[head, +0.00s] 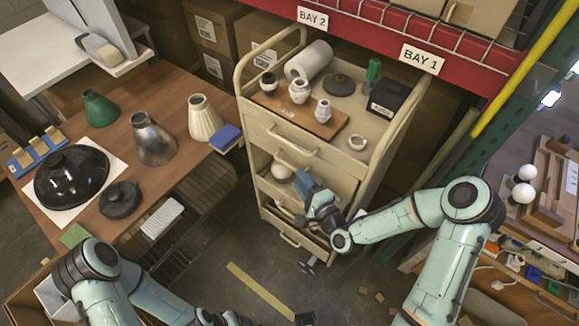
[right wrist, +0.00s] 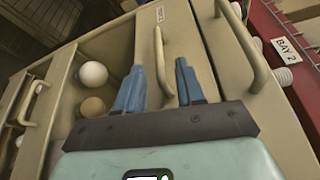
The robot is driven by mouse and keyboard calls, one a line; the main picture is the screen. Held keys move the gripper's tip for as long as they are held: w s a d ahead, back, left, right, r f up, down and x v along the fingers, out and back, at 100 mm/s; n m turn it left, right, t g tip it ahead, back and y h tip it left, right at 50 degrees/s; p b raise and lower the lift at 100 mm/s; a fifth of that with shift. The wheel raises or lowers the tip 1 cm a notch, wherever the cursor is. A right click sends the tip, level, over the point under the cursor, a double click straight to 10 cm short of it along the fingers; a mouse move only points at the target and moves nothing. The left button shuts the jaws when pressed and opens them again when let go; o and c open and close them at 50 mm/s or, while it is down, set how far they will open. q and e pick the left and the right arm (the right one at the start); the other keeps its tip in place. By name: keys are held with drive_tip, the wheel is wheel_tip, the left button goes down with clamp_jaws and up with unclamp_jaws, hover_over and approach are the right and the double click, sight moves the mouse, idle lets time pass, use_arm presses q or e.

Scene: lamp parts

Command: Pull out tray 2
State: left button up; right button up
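The beige cart (head: 253,130) stands in the middle of the head view, with trays stacked down its front, each with a bar handle; no tray number is readable. My right gripper (head: 312,190) is at the cart front, beside the middle tray. In the right wrist view its two blue fingers (right wrist: 160,88) are open. The middle tray's handle (right wrist: 158,55) shows in the gap between them, and I see no finger closed on it. A white ball (right wrist: 92,74) and a tan ball (right wrist: 93,106) lie in the tray opening.
The upper tray's handle (head: 290,141) is above, and a lower handle (head: 289,240) is below. A table (head: 185,90) with lampshades is at left. Floor before the cart is mostly clear.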

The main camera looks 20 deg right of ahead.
sight(290, 165)
drive_tip(key=p+x, duration=0.1)
drive_tip(key=x, duration=0.6)
drive_tip(key=shift+w+f, duration=0.1)
drive_tip(key=shift+f, duration=0.05)
clamp_jaws()
